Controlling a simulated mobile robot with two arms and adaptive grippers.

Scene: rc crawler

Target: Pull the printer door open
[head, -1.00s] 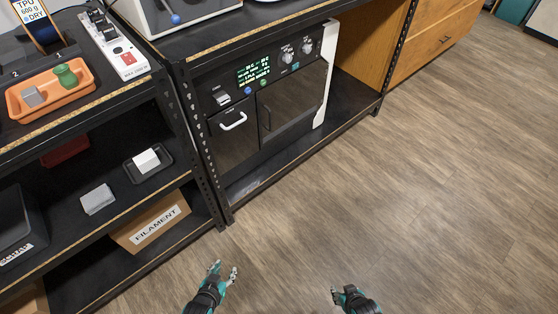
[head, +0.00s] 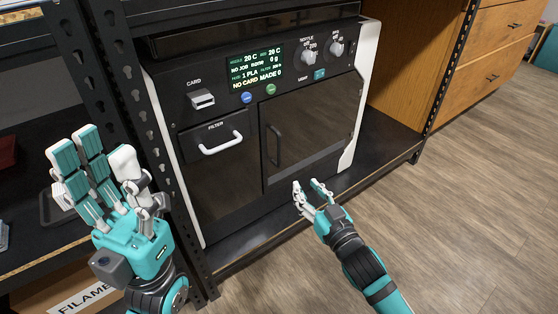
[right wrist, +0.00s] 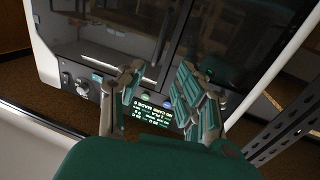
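The printer stands on a shelf in the head view. Its dark door (head: 318,122) is shut and has a black vertical handle (head: 274,146) on its left side. In the right wrist view the printer's dark front (right wrist: 120,40) appears upside down. My right gripper (head: 313,187) is open and empty, in front of the door's lower edge, below and right of the handle. It also shows in the right wrist view (right wrist: 155,80). My left gripper (head: 100,165) is open and empty, raised at the left of the printer, apart from it.
Left of the door is a filter drawer with a white handle (head: 221,144). Above are a card slot (head: 202,99), a lit display (head: 256,68) and two knobs (head: 337,48). Black perforated shelf posts (head: 452,75) stand either side. The wooden floor (head: 440,200) at right is clear.

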